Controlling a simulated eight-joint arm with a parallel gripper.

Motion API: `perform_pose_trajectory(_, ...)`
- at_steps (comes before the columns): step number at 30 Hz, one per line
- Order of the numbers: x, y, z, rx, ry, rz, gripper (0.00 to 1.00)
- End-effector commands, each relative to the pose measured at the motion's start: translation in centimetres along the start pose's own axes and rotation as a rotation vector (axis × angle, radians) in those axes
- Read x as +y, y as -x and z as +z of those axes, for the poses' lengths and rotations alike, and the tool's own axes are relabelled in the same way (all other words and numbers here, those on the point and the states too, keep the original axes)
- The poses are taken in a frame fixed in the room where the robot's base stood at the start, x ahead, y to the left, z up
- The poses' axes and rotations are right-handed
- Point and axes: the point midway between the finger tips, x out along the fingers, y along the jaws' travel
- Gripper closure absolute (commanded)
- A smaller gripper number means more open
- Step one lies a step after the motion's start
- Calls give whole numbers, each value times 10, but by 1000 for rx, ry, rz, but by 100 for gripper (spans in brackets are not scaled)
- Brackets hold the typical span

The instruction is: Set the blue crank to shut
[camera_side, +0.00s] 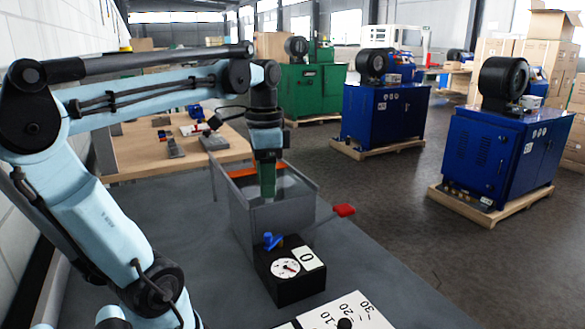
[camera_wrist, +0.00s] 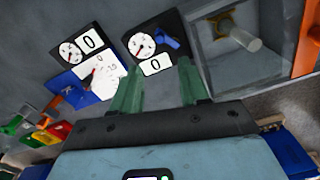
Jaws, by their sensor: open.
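The blue crank (camera_side: 271,240) sits on top of a black box (camera_side: 290,283) with a white round dial (camera_side: 285,268) and a card reading 0. In the wrist view the blue crank (camera_wrist: 169,42) lies beside the dial, just beyond my fingertips. My gripper (camera_side: 267,194) points down with green fingers, at the grey open-topped metal bin behind the black box in the side view. In the wrist view my gripper (camera_wrist: 157,70) has its two fingers apart with nothing between them. The crank is apart from the fingers.
The grey bin (camera_side: 285,222) stands close behind the black box. A red-ended lever (camera_side: 344,210) sticks out to its right. The wrist view shows a second dial box (camera_wrist: 80,42), a white scale plate (camera_wrist: 98,74) and several coloured handles at left. Bare table lies right of the box.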

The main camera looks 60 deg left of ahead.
Motion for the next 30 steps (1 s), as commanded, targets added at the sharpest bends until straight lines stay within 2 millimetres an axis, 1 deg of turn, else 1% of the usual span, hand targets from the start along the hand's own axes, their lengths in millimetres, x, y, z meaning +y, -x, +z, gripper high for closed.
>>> perform_pose_trajectory(5, 0, -18, 0, 0, 1, 0, 56)
perform_pose_trajectory(15, 0, -69, 0, 1, 0, 0, 56)
perform_pose_trajectory(21, 0, -95, 0, 1, 0, 0, 56)
perform_pose_trajectory(25, 0, -107, 0, 1, 0, 0, 56)
perform_pose_trajectory(30, 0, -116, 0, 1, 0, 0, 56)
